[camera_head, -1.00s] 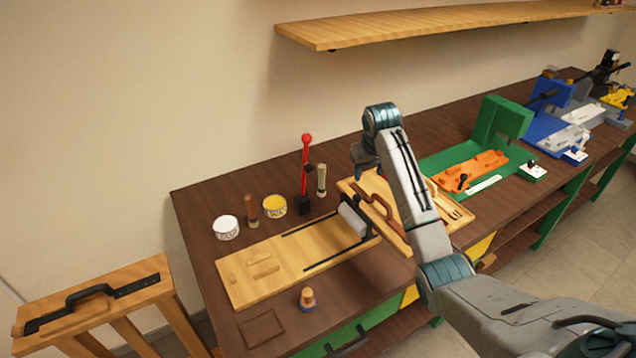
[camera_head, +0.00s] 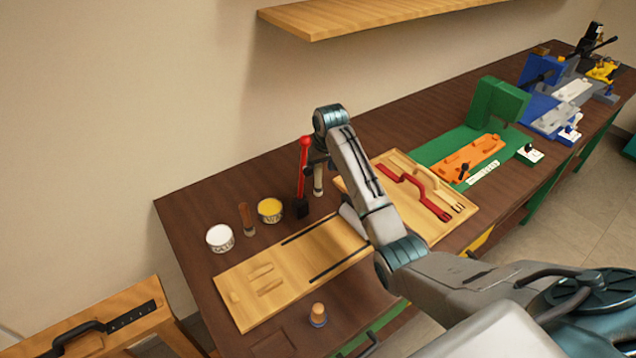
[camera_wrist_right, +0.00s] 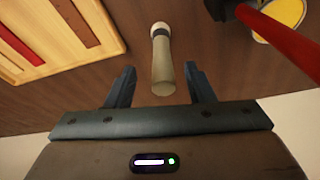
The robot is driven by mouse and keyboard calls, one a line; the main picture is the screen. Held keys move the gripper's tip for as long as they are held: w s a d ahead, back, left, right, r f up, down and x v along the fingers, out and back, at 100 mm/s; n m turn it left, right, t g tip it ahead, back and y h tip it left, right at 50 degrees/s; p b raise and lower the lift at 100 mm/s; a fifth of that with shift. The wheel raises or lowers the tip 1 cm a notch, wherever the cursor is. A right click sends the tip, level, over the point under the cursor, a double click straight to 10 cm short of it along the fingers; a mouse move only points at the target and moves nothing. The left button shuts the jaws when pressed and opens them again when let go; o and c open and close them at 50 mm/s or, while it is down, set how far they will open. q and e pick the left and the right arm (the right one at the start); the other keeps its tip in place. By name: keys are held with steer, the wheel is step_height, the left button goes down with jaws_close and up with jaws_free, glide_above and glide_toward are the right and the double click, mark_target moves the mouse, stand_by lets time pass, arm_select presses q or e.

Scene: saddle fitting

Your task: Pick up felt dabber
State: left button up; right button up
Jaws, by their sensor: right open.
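The felt dabber, which I take to be the pale upright cylinder (camera_head: 319,180), stands on the brown workbench beside the red-handled tool. In the right wrist view the dabber (camera_wrist_right: 163,68) has a grey-green body, a dark band and a whitish end. My right gripper (camera_head: 318,162) is directly over it, its wrist hiding the upper part. In the wrist view the open fingers of my right gripper (camera_wrist_right: 160,84) are on either side of the dabber's near end, with a gap on both sides. I cannot tell their exact height along it. My left gripper is not in view.
The red-handled tool (camera_head: 304,165) stands close on the left. A yellow tin (camera_head: 270,210), white tin (camera_head: 220,238) and brown-handled tool (camera_head: 246,219) are farther left. A wooden jig board (camera_head: 290,265) lies in front. A tray with a red strap (camera_head: 428,198) is right.

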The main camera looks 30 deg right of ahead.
mark_target(318, 176)
steer(key=p+x, duration=0.2)
steer(key=x, duration=0.2)
steer(key=shift+w+a, duration=0.15)
steer(key=shift+w, duration=0.05)
steer(key=shift+w+f, duration=0.2)
steer(key=shift+f, duration=0.5)
jaws_close()
